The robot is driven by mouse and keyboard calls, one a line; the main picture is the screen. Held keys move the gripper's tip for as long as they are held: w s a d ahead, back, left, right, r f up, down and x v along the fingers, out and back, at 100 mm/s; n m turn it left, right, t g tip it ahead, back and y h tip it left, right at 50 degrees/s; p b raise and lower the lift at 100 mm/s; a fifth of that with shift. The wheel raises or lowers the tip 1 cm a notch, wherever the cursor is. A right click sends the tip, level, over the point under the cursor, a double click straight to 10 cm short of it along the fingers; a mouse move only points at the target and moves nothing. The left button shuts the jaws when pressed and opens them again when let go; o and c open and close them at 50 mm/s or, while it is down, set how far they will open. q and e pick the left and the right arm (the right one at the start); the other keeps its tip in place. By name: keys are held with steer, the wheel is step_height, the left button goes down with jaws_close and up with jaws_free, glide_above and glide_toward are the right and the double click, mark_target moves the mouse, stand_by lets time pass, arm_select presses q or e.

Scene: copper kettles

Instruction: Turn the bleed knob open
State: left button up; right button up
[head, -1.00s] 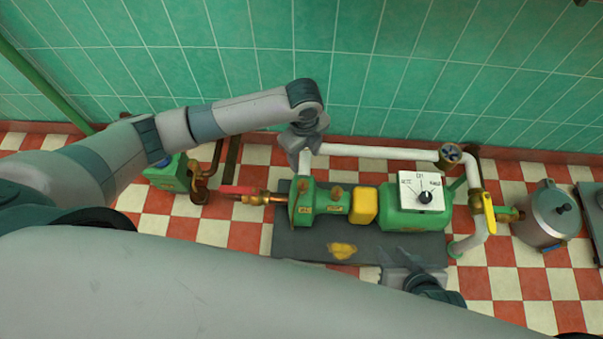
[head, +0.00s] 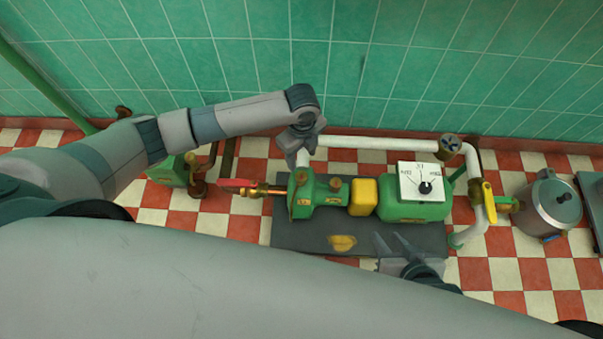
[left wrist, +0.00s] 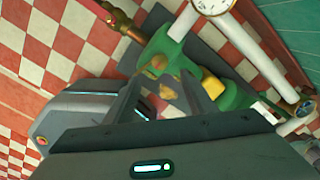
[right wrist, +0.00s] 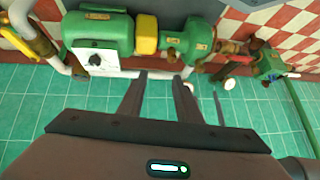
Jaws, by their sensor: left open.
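A green pump (head: 317,200) stands on a dark base plate, with small brass knobs on top; I cannot tell for sure which is the bleed knob. One brass knob (head: 335,184) sits mid-body, another (head: 301,178) nearer the left end. In the left wrist view, brass knobs (left wrist: 158,62) show on the green body near the fingers. My left gripper (head: 301,155) points down above and behind the pump's left end, fingers apart, empty (left wrist: 168,80). My right gripper (head: 388,243) is over the plate's front right part, fingers apart, empty (right wrist: 159,76).
A yellow coupling (head: 363,196) and green motor with white dial box (head: 422,182) stand to the right. White pipe (head: 380,143) runs behind. A red-handled valve (head: 238,184) is left, a yellow-handled valve (head: 488,200) right. A lidded pot (head: 551,207) stands far right.

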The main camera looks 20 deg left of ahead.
arm_select(q)
steer(key=b, duration=0.2)
glide_above(302, 176)
step_height(302, 176, down, 7)
steer(key=shift+a+r, duration=0.15)
step_height(302, 176, down, 4)
steer(key=shift+f+b, duration=0.35)
steer(key=shift+f, duration=0.25)
arm_select(e)
steer(key=w+a+r+t+y, duration=0.1)
steer(key=w+a+r+t, duration=0.2)
steer(key=w+r+t, duration=0.1)
steer(key=shift+w+a+r+t+y, duration=0.35)
steer(key=shift+w+r, duration=0.1)
steer(key=shift+r, duration=0.25)
arm_select(q)
steer(key=c, duration=1)
